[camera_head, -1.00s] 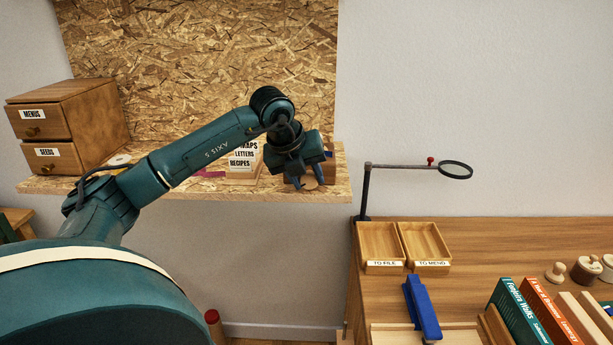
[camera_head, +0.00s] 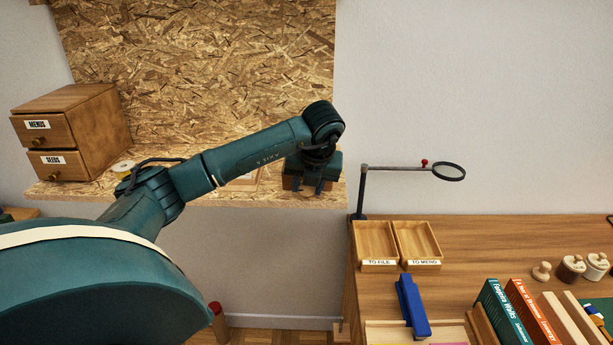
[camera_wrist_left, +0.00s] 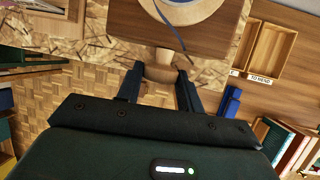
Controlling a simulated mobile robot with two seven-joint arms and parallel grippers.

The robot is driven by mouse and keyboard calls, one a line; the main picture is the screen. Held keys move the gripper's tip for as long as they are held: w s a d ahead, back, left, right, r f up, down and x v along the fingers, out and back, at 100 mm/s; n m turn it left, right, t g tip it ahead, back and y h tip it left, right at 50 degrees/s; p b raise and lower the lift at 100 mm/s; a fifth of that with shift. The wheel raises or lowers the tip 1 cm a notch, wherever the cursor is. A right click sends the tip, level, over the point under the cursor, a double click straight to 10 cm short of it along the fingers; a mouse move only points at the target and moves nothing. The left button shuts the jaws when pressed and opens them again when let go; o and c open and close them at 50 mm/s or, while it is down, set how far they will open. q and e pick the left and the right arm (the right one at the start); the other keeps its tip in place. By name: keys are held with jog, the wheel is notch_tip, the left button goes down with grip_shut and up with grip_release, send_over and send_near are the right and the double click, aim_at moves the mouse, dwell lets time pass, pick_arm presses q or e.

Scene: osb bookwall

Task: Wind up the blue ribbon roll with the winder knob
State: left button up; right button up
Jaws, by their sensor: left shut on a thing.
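The winder is a wooden block (camera_wrist_left: 120,25) at the top of the left wrist view. A pale roll (camera_wrist_left: 190,10) with a thin blue ribbon band (camera_wrist_left: 168,22) sits on it, cut off by the frame edge. The wooden winder knob (camera_wrist_left: 160,72) sticks out from the block towards my left gripper (camera_wrist_left: 159,88), whose two dark fingers are shut on it from either side. In the head view my left gripper (camera_head: 309,186) is at the right end of the shelf, in front of the winder block, and hides most of it along with the ribbon. My right gripper is not in view.
The wooden shelf (camera_head: 232,200) carries a drawer cabinet (camera_head: 75,130) at its left and a pale roll (camera_head: 124,167). Right of the shelf is a desk (camera_head: 500,250) with two trays (camera_head: 377,243), a magnifier arm (camera_head: 395,168), a blue stapler-like object (camera_head: 412,305) and books (camera_head: 500,312).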

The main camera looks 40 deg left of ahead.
pick_arm(q)
jog(key=shift+w+g+y, duration=0.15)
jog(key=shift+g+y, duration=0.25)
jog(key=shift+y, duration=0.2)
jog(key=o, duration=1)
jog(key=shift+d, duration=0.1)
jog(key=v, duration=1.3)
jog(key=shift+p, duration=0.35)
